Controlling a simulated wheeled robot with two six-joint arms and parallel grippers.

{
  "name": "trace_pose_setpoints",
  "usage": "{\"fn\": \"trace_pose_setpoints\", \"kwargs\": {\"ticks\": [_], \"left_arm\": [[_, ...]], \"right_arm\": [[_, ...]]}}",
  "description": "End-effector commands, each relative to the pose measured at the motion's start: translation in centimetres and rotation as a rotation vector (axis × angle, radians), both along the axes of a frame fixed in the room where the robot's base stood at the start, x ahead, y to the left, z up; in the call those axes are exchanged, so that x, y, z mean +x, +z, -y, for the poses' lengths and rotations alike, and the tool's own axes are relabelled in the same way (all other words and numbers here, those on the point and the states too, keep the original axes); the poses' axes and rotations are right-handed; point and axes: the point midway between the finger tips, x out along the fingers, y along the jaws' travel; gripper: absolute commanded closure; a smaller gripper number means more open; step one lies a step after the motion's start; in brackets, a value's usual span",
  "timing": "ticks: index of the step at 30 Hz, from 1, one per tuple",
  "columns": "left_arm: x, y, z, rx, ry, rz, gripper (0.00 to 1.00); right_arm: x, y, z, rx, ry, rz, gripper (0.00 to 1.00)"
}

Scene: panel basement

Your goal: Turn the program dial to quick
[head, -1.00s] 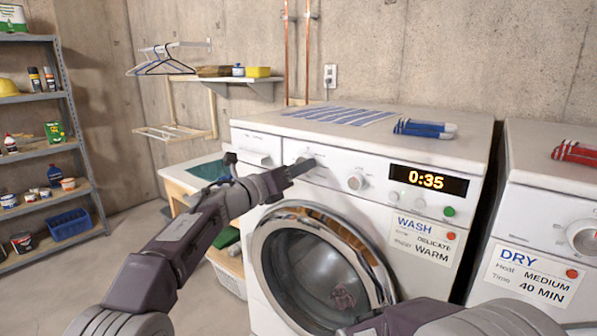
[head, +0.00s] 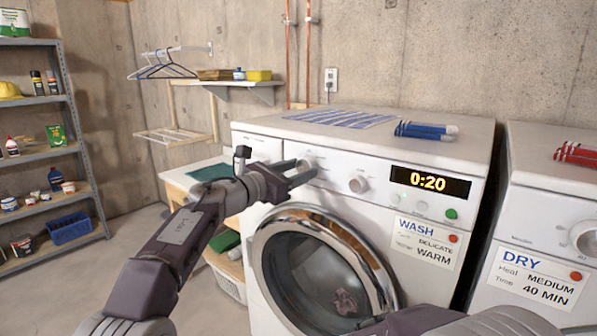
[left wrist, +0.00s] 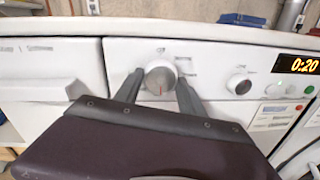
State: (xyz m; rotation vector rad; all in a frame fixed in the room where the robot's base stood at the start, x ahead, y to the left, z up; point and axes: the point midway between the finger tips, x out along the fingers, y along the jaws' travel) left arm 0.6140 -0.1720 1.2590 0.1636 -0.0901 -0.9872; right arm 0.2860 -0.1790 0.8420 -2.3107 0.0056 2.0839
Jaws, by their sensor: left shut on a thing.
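The program dial (head: 308,161) is the left of two round knobs on the front panel of the white washer (head: 262,150). My left gripper (head: 303,171) is shut on the dial, one finger on each side. The small print around the dial is too blurred to read. The washer display (head: 430,183) reads 0:20. My right gripper is out of view; only part of that arm shows at the bottom.
A second knob (head: 358,184) and a green button (head: 451,214) are on the same panel. The round door (head: 376,262) is below, a card (head: 425,241) says Delicate and Warm. A dryer (head: 535,170) stands to the right. Blue-handled items (head: 425,130) lie on the washer.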

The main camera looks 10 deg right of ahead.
Motion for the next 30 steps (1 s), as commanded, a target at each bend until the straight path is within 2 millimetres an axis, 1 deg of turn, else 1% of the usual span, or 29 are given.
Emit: {"fn": "trace_pose_setpoints", "kwargs": {"ticks": [1,15,16,18,26,28,30], "left_arm": [[0.0,-0.5,0.1,0.011,-0.004,-0.001,0.94],[0.0,-0.5,0.1,0.018,-0.005,0.007,0.94],[0.0,-0.5,0.1,0.018,-0.005,0.007,0.48],[0.0,-0.5,0.1,0.017,-0.004,0.008,0.31],[0.0,-0.2,0.0,0.013,-0.002,0.011,0.31],[-0.2,-0.3,-0.2,0.012,-0.001,0.012,0.31],[-0.6,-0.6,-1.1,0.012,0.000,0.012,0.31]], "right_arm": [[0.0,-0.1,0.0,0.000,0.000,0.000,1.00],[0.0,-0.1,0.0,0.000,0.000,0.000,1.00],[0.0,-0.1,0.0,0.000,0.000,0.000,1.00],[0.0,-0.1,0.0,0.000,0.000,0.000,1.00],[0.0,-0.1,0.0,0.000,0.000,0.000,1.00],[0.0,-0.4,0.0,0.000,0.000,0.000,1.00],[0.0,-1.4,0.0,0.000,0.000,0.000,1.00]]}}
